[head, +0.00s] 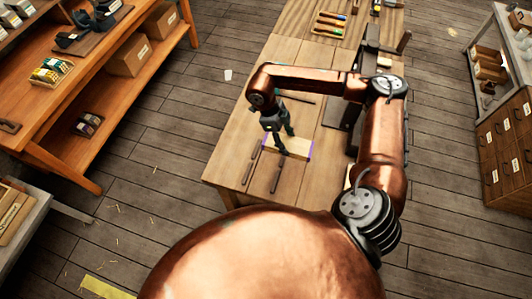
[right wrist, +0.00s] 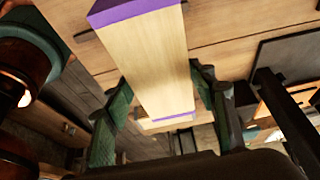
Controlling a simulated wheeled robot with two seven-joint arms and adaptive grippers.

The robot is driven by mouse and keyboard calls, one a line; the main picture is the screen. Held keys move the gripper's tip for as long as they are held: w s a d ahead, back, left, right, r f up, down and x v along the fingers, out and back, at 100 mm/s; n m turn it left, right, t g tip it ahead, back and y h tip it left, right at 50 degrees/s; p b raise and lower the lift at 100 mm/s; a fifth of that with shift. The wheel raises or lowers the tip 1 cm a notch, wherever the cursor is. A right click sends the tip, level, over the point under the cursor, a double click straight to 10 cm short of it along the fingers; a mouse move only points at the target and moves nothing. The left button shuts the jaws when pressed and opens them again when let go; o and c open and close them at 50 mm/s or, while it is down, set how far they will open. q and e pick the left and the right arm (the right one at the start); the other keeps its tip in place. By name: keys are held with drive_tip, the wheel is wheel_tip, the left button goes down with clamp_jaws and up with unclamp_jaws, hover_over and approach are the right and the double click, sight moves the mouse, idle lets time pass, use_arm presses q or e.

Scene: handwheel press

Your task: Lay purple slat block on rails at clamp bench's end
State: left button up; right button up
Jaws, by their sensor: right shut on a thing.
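The purple slat block (head: 296,147) is a pale wooden bar with purple ends. It lies across the picture near the front end of the wooden clamp bench (head: 226,161). My right gripper (head: 284,146) comes down on it from above and is shut on its middle. In the right wrist view, the block (right wrist: 153,60) runs between the two green fingers of the gripper (right wrist: 161,80). Two short dark bars, seemingly the rails (head: 252,165) and (head: 277,178), lie in front of the block on the bench end. I cannot tell whether the block touches the bench. My left gripper is out of view.
A dark press-like frame (head: 345,108) stands on the bench to the right of the block. Colored-handled tools (head: 331,22) lie at the far end. A wooden shelf (head: 157,60) stands left and a drawer cabinet (head: 507,150) right.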

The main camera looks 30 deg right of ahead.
sight(269, 147)
drive_tip(key=w+a+f, duration=0.1)
drive_tip(key=f, duration=0.1)
drive_tip(key=w+a+f, duration=0.3)
drive_tip(key=a+f, duration=0.1)
drive_tip(key=shift+w+p, duration=0.2)
drive_tip(key=shift+p, duration=0.2)
drive_tip(key=shift+w+a+f, duration=0.3)
drive_tip(key=shift+a+f, duration=0.1)
drive_tip(key=shift+f, duration=0.3)
wheel_tip(269, 147, down, 2)
drive_tip(key=shift+f+p, duration=0.15)
drive_tip(key=shift+p, duration=0.35)
drive_tip(key=shift+f, duration=0.2)
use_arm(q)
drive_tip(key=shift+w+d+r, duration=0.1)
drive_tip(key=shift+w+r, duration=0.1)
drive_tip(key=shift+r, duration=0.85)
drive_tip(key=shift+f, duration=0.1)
use_arm(e)
drive_tip(key=shift+f, duration=0.1)
drive_tip(key=o, duration=1.4)
